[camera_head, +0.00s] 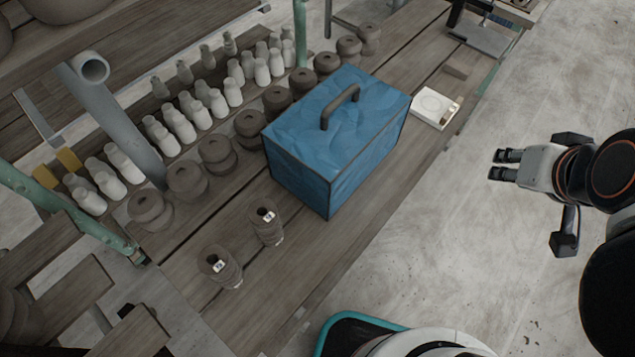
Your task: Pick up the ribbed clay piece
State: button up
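Two dark brown ribbed clay pieces stand upright on the wooden bench in front of the blue box. The nearer one (218,275) is at the lower left, and the other (267,232) is a little to its upper right. Each bears a small white tag whose marking is too small to read. My gripper (502,165) is at the right, over the floor beyond the bench edge and far from both pieces. Its two dark fingers are apart with nothing between them.
A large blue box (335,135) with a handle stands on the bench (330,255). Brown rounded clay pieces (187,180) and pale bottles (160,137) line the back. A white square item (436,108) lies right of the box. A grey pipe (115,120) and green posts (301,35) rise there.

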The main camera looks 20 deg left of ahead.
aim_at(214, 261)
jog(key=i+l+u, duration=0.35)
jog(key=u, duration=2.4)
